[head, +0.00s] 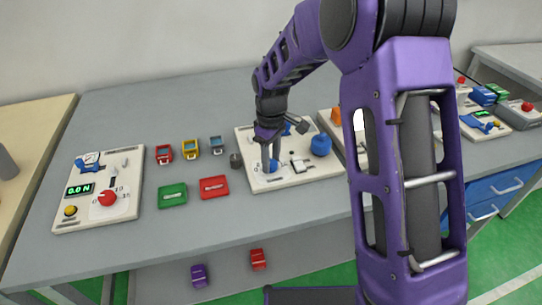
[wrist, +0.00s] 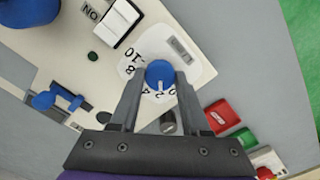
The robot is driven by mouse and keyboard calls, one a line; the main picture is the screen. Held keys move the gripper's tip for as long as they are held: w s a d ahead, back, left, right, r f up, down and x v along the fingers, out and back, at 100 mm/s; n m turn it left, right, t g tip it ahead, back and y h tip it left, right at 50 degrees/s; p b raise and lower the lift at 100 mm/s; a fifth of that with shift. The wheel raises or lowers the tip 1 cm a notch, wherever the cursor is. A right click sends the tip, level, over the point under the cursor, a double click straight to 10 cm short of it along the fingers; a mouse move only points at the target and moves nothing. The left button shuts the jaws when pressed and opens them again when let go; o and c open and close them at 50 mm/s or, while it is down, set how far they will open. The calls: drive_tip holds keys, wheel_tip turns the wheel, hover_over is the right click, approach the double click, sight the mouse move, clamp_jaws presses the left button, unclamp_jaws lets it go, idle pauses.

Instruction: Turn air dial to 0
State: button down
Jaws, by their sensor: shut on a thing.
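The air dial is a blue round knob (wrist: 160,73) on a white scale plate (wrist: 184,66) with black numbers. In the head view the blue dial (head: 270,167) sits at the front left of the middle panel (head: 300,178). My gripper (wrist: 159,79) is shut on the dial, one finger on each side; in the head view my gripper (head: 267,152) reaches down onto it. A white pointer mark on the knob faces the low numbers on the near side of the scale in the wrist view; the exact number is too small to tell. The fingers hide part of the scale.
A grey cylinder (head: 236,160), a red block (head: 214,187) and a green block (head: 172,195) lie to the left. A panel with a red dial (head: 107,198) stands farther left.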

sight(271, 163)
drive_tip(key=n+p, duration=0.1)
drive_tip(key=n, duration=0.4)
drive_tip(key=shift+p, duration=0.4)
drive_tip(key=shift+n, duration=0.3)
drive_tip(key=shift+c, duration=1.9)
unclamp_jaws()
wheel_tip(271, 163, up, 18)
drive_tip(key=p, duration=0.2)
drive_tip(key=shift+f, duration=0.25)
